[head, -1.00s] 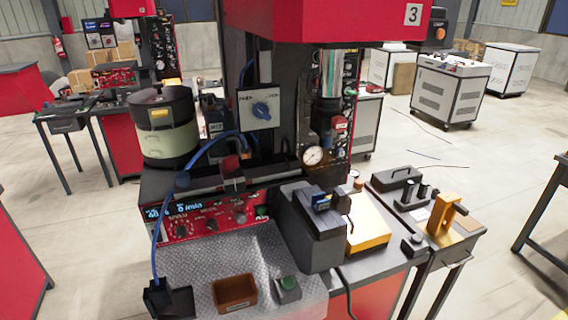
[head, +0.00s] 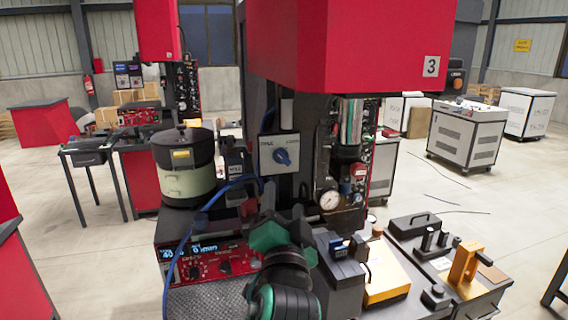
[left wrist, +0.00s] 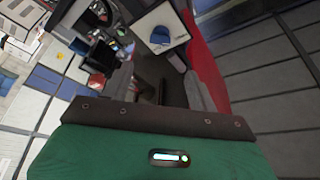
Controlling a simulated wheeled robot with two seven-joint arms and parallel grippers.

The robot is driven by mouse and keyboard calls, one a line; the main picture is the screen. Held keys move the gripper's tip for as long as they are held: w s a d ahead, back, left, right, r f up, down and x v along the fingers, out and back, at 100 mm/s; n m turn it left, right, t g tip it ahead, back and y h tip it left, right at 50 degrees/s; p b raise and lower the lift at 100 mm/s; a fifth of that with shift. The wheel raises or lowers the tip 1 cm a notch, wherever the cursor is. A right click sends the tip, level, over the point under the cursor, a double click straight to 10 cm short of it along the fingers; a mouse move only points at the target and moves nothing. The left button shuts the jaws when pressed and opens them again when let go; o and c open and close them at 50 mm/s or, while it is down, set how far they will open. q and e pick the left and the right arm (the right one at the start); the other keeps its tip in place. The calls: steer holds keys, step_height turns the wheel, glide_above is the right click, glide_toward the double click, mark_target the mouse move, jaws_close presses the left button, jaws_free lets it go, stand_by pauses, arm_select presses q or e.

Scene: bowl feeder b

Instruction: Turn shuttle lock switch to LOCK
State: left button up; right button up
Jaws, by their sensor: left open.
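A blue rotary knob (head: 282,156) sits on a white switch plate (head: 269,150) on the dark column under the red housing. The small labels at the plate's upper corners are too small to read surely. The plate (left wrist: 150,27) and knob (left wrist: 163,40) also show in the left wrist view, ahead of the fingers. My left gripper (head: 290,214) is below the plate in the head view, apart from the knob. Its two dark fingers (left wrist: 165,88) are open with nothing held between them. My own wrist hides part of the bench. My right gripper is not in view.
A lidded round bowl (head: 184,165) stands left of the switch, with a blue cable (head: 190,235) nearby. A pressure gauge (head: 329,200) is to its lower right. A red control panel (head: 200,262) and a yellow-topped box (head: 385,275) are below. Space directly before the plate looks clear.

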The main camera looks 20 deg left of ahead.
mark_target(283, 160)
arm_select(q)
steer(key=p+x, duration=0.4)
steer(key=x, duration=0.7)
steer(key=shift+w+a+r, duration=0.1)
steer(key=shift+w, duration=0.1)
steer(key=shift+w+a, duration=0.25)
steer(key=shift+w, duration=0.55)
steer(key=c, duration=1)
steer(key=shift+r+p, duration=0.1)
steer(key=shift+p, duration=0.3)
